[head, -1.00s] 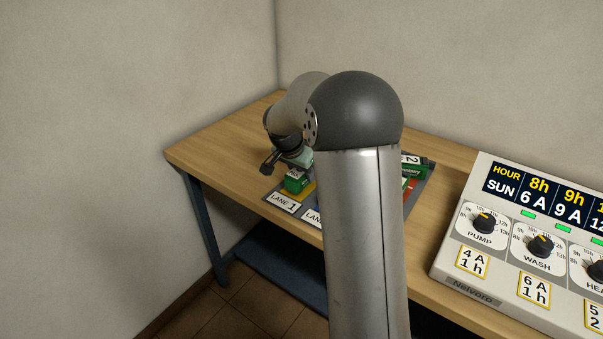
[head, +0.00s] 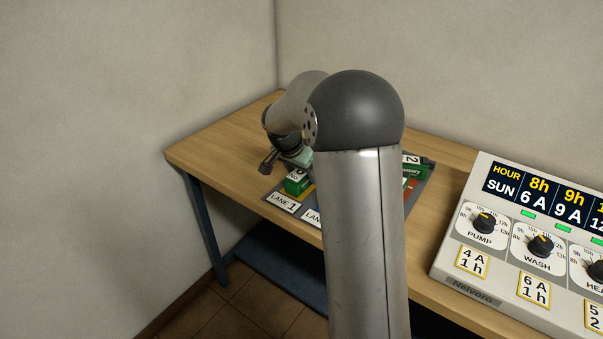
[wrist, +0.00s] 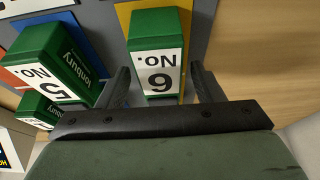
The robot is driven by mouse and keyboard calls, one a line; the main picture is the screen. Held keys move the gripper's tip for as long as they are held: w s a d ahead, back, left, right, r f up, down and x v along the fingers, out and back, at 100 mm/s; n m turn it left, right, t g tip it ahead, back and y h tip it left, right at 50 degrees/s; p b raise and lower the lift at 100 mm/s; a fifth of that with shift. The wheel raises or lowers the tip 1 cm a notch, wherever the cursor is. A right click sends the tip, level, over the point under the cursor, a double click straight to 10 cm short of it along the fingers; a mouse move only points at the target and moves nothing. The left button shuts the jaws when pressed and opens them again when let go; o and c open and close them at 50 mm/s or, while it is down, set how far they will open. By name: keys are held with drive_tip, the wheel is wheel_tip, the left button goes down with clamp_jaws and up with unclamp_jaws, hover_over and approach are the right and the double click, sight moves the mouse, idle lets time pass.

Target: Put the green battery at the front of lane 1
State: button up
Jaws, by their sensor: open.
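A green battery (head: 297,187) with a white number label stands upright on the yellow strip, just behind the LANE 1 label (head: 283,203). In the wrist view this battery (wrist: 158,30) shows a label that reads 6 or 9. My gripper (wrist: 161,70) is open, with one finger on each side of this battery and a visible gap at both sides. In the head view my gripper is partly hidden by my arm; one finger shows behind and left of the battery.
A second green battery (wrist: 62,45), labelled 5, stands close by on the blue strip (wrist: 85,35); another green one (wrist: 38,110) is beyond it. A control panel (head: 520,250) stands at the right. The wooden table (head: 225,145) is bare left of the lanes.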

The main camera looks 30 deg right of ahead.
drive_tip(key=v, duration=1.1)
drive_tip(key=s+a+f+n+g+y, duration=0.1)
drive_tip(key=s+a+f+n, duration=0.3)
drive_tip(key=s, duration=0.6)
drive_tip(key=s+a+f+n+y, duration=0.2)
drive_tip(key=s+a+n, duration=0.25)
drive_tip(key=s, duration=0.55)
drive_tip(key=s+a+f+n+g+y, duration=0.1)
drive_tip(key=s+a+f+n, duration=0.35)
drive_tip(key=s, duration=0.65)
drive_tip(key=shift+w+a+r+p, duration=0.1)
drive_tip(key=shift+a+r+p, duration=0.05)
drive_tip(key=shift+r+p, duration=0.55)
drive_tip(key=shift+w+a+r+p, duration=0.15)
drive_tip(key=shift+r+p, duration=0.3)
drive_tip(key=shift+r, duration=0.45)
drive_tip(key=shift+w+a+r+p, duration=0.1)
drive_tip(key=shift+a+r+p, duration=0.1)
drive_tip(key=shift+r+p, duration=0.55)
